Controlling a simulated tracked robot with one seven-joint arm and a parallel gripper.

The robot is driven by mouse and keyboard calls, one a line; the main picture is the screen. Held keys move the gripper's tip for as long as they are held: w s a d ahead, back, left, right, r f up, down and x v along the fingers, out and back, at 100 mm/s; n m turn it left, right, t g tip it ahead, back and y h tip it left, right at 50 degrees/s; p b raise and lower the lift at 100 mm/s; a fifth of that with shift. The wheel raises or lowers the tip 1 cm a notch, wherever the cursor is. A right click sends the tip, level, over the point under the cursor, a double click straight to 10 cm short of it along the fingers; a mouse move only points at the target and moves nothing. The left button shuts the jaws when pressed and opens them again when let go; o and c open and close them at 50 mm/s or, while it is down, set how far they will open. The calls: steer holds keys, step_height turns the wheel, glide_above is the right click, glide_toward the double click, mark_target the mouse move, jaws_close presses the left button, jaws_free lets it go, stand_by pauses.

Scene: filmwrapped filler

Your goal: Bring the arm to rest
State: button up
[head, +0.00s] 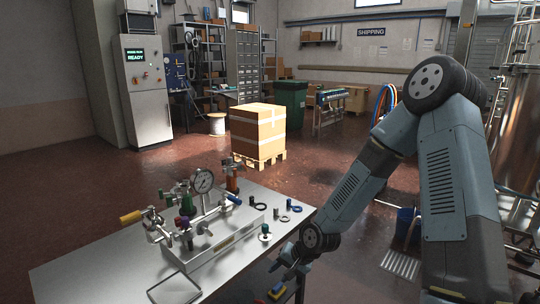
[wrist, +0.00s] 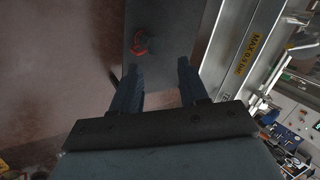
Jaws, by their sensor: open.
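My arm (head: 345,190) comes in from the right of the head view, folded at a high elbow, with its forearm slanting down to the left. My gripper (head: 280,268) is low beside the right edge of the metal table (head: 85,272). In the wrist view my gripper (wrist: 159,72) has its two dark fingers spread apart. Nothing is between them. Beyond the fingertips is a dark grey panel with a red ring-shaped part (wrist: 140,43), apart from the fingers.
The table holds a valve assembly with a gauge (head: 203,181) and several small fittings. A boxed pallet (head: 258,130) stands behind the table. A blue bucket (head: 405,222) is right of the forearm. Open floor lies between.

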steer(key=s+d+r+n+t+h, duration=0.1)
steer(key=s+d+r+h, duration=0.15)
steer(key=d+r, duration=0.6)
steer(key=s+d+r+n+h, duration=0.15)
steer(key=d+r+h, duration=0.35)
steer(key=r, duration=0.7)
steer(key=s+d+r+t, duration=0.1)
steer(key=s+d+r, duration=0.2)
steer(key=s+r, duration=0.5)
steer(key=s+d+r+n+y, duration=0.1)
steer(key=s+d+r, duration=0.2)
steer(key=s+r, duration=0.6)
steer(key=shift+s+d+r+t, duration=0.15)
steer(key=shift+s+d+t, duration=0.2)
steer(key=shift+s, duration=0.35)
